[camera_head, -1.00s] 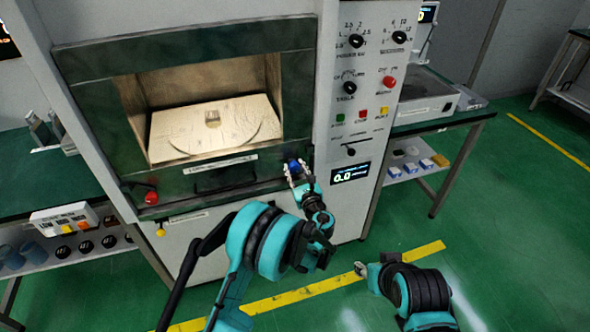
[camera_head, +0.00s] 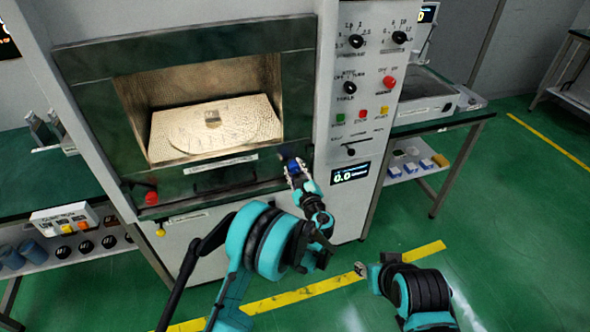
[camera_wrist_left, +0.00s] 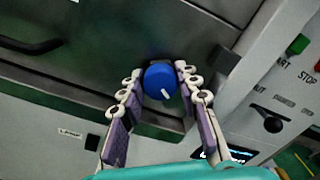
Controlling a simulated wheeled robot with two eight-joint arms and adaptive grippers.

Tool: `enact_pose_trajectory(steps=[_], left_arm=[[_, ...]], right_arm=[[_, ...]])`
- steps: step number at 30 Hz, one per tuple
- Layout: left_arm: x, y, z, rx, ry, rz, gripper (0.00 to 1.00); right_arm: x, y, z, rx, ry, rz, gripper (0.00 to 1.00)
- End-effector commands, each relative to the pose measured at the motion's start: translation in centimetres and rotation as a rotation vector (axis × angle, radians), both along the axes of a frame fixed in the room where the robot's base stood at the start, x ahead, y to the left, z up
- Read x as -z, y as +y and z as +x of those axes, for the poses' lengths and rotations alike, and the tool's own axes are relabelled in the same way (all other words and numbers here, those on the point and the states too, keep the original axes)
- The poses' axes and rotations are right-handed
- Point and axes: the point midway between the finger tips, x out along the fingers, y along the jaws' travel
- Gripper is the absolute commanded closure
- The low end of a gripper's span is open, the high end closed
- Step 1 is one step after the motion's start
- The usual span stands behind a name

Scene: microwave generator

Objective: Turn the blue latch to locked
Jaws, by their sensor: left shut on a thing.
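The blue latch (camera_wrist_left: 160,82) is a round blue knob with a short white mark on the dark green door front, seen in the left wrist view. In the head view the blue latch (camera_head: 292,166) shows small at the lower right of the door. My left gripper (camera_head: 295,171) is at it, and in the left wrist view its two fingers (camera_wrist_left: 159,78) are closed around the knob's sides. The white mark points to the lower right in that view. My right gripper (camera_head: 362,269) is low in front of the machine, away from it; its jaw state is too small to tell.
The microwave chamber (camera_head: 130,110) shows a light plate with a small block on it. A red knob (camera_head: 151,198) is at the door's lower left. The control panel (camera_head: 365,90) with knobs and buttons stands right of the door.

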Motion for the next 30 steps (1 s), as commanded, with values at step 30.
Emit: enact_pose_trajectory(steps=[30], left_arm=[[0.13,0.12,0.04,0.0,-0.286,-0.879,0.97]], right_arm=[[0.0,0.0,0.0,0.0,0.0,0.0,0.6]])
